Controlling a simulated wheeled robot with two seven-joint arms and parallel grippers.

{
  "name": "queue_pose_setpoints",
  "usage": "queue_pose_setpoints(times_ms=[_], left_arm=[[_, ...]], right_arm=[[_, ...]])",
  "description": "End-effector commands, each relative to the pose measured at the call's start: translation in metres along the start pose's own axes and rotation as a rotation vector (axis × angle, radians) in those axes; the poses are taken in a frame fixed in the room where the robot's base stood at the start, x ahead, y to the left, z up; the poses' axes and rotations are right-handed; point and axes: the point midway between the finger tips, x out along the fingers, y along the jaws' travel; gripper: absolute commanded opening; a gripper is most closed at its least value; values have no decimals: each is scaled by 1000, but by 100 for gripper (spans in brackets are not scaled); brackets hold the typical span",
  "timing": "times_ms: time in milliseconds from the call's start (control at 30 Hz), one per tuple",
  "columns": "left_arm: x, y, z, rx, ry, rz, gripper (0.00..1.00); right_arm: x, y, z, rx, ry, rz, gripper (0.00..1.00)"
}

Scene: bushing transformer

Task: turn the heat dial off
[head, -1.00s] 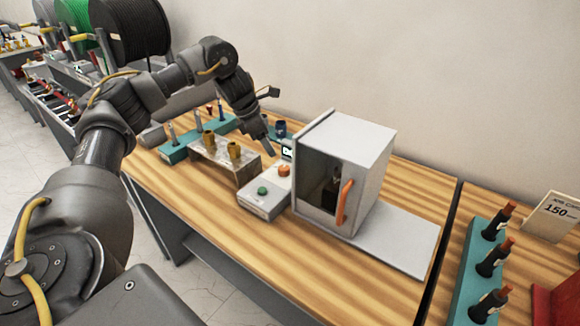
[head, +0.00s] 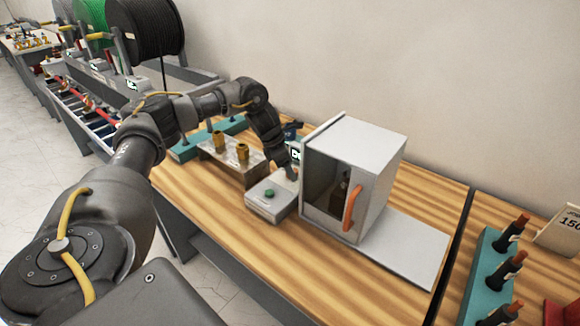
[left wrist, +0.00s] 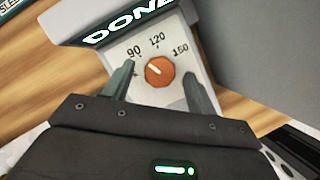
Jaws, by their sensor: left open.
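The heat dial is an orange knob (left wrist: 159,71) on a pale control panel (left wrist: 185,48), with marks 90, 120 and 150 around it in the left wrist view. Its white pointer line aims up and left, near 90. My left gripper (left wrist: 158,85) is open, with one finger on each side of the dial, and does not visibly grip it. In the head view my left gripper (head: 291,174) is over the control box (head: 268,202) and hides the dial. My right gripper is not in view.
A white oven (head: 375,165) with an orange door handle (head: 352,207) stands right beside the control box. A metal stand with brass parts (head: 228,160) is to the left. A grey plate (head: 408,243) lies right of the oven. The front of the table is clear.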

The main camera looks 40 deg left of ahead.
Motion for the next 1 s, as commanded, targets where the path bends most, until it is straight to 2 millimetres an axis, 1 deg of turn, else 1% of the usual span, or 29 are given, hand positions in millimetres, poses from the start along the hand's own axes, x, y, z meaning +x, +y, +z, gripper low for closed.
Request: queue_pose_setpoints(times_ms=[133,367,467,700,733,1000], left_arm=[[7,0,0,1,0,0,57],[8,0,0,1,0,0,57],[8,0,0,1,0,0,47],[8,0,0,1,0,0,15],[8,0,0,1,0,0,13],[7,-1,1,-29,-1,11,13]], right_arm=[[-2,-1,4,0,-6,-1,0],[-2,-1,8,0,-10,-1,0],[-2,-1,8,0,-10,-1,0],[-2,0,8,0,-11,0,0],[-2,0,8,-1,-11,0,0],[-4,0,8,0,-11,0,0]])
